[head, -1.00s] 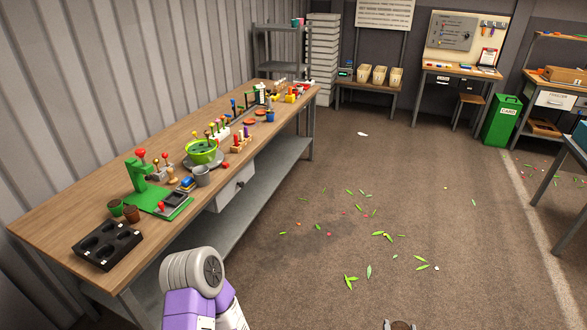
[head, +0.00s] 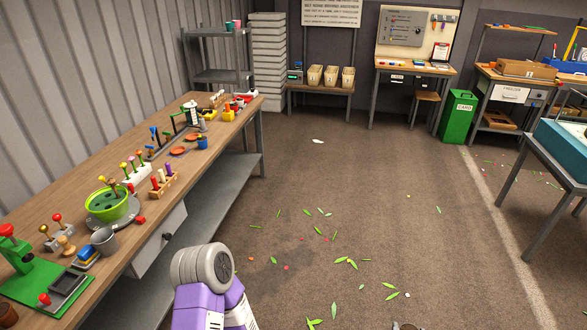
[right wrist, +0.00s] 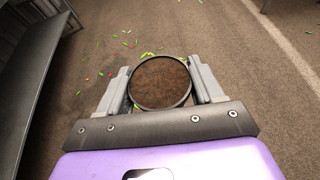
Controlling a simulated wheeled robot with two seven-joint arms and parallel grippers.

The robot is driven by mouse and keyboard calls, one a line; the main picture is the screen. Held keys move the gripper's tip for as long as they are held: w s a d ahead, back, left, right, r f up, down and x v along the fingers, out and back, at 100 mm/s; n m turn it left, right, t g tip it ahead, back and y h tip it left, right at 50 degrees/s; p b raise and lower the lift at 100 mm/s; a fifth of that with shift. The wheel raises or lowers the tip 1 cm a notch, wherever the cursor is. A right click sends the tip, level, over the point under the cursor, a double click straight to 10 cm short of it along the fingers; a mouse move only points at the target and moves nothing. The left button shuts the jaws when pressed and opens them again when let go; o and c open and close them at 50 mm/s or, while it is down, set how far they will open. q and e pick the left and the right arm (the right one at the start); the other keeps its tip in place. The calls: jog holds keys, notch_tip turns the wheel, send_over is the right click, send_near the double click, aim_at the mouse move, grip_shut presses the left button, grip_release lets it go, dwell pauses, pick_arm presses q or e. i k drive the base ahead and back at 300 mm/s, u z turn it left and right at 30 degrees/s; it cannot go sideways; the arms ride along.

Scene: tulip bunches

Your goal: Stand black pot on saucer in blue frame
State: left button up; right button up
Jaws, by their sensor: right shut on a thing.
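The black pot (right wrist: 160,82) shows in the right wrist view as a dark round rim around brown soil. My right gripper (right wrist: 163,84) is shut on it, with one grey finger on each side. In the head view only a small dark piece shows at the bottom edge, too little to identify. I cannot tell whether a blue frame surrounds either saucer. My left gripper is out of view; only a purple and grey arm part shows.
The bench also holds a green bowl (head: 105,208), a grey cup (head: 104,242), a green press (head: 25,275) and a wooden rack (head: 163,185). A teal tray (head: 563,148) stands on a right-hand table. The floor between is open, with scattered leaves.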

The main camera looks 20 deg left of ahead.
aim_at(178, 151)
jog(key=u, duration=0.05)
jog(key=i, duration=1.65)
jog(key=u, duration=1.1)
jog(key=i, duration=1)
jog(key=u, duration=1.05)
